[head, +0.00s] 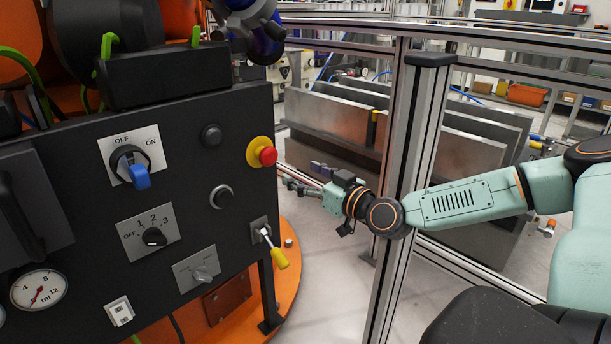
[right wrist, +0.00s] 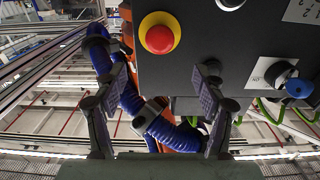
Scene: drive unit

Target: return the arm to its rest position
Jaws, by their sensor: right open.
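My right arm (head: 470,203) is pale green and reaches in from the right edge of the head view. It extends leftward past an aluminium post toward the dark control panel (head: 95,235). My right gripper (head: 291,184) is just off the panel's right edge, near the red emergency button (head: 268,156) on its yellow collar. In the right wrist view the two fingers (right wrist: 158,85) are spread apart with nothing held between them. The red button (right wrist: 159,38) shows there beyond the fingers, apart from them. My left gripper is not in view.
The panel carries a blue switch (head: 134,170), a black selector knob (head: 153,237), a yellow-handled toggle (head: 278,256) and a gauge (head: 40,290). The aluminium post (head: 415,130) and fence rails stand close to my arm. A blue hose (right wrist: 165,130) runs beyond the fingers.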

